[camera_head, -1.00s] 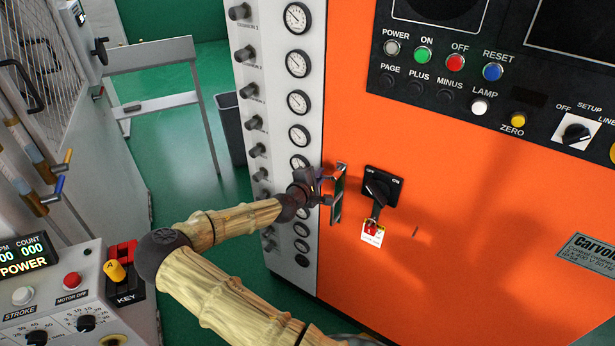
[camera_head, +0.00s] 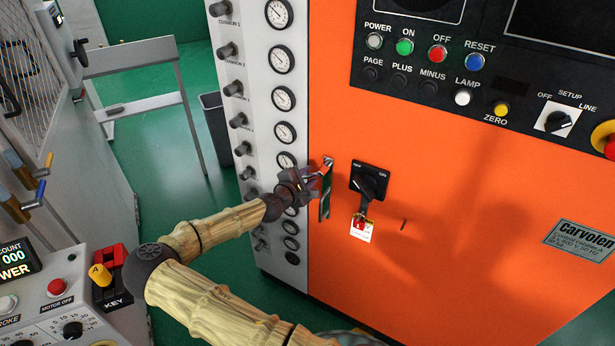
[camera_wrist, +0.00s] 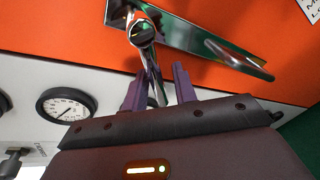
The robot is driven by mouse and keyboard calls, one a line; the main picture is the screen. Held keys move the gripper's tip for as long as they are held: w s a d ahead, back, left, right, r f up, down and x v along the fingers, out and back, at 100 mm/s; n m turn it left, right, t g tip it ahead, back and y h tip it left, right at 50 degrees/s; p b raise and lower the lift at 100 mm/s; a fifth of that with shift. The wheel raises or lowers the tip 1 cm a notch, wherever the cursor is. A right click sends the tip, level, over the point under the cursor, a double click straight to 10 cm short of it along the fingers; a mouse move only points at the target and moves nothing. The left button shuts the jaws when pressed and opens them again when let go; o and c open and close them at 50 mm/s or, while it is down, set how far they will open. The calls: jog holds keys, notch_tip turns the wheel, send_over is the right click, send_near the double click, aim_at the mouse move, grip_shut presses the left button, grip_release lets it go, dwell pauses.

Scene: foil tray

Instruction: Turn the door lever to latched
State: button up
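The door lever (camera_wrist: 153,62) is a chrome bar on a round pivot, set on a shiny metal plate (camera_wrist: 185,35) on the orange cabinet door. In the wrist view it runs from the pivot down between the two purple fingers of my gripper (camera_wrist: 160,86). The fingers stand apart with a gap showing on the right of the lever; whether the left finger touches it I cannot tell. In the head view my gripper (camera_head: 312,179) is at the plate (camera_head: 325,192), and the lever is mostly hidden there.
Right of the plate are a black rotary switch (camera_head: 369,184) and a red padlock with a white tag (camera_head: 360,229). A second chrome handle (camera_wrist: 240,58) sits on the plate. A grey gauge panel (camera_head: 262,130) is left of the door. A control console (camera_head: 60,300) stands at lower left.

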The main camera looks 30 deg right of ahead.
dwell(0.3)
jog(key=b+v, duration=0.2)
jog(key=v, duration=1.5)
jog(key=shift+s+a, duration=0.1)
jog(key=shift+a, duration=0.1)
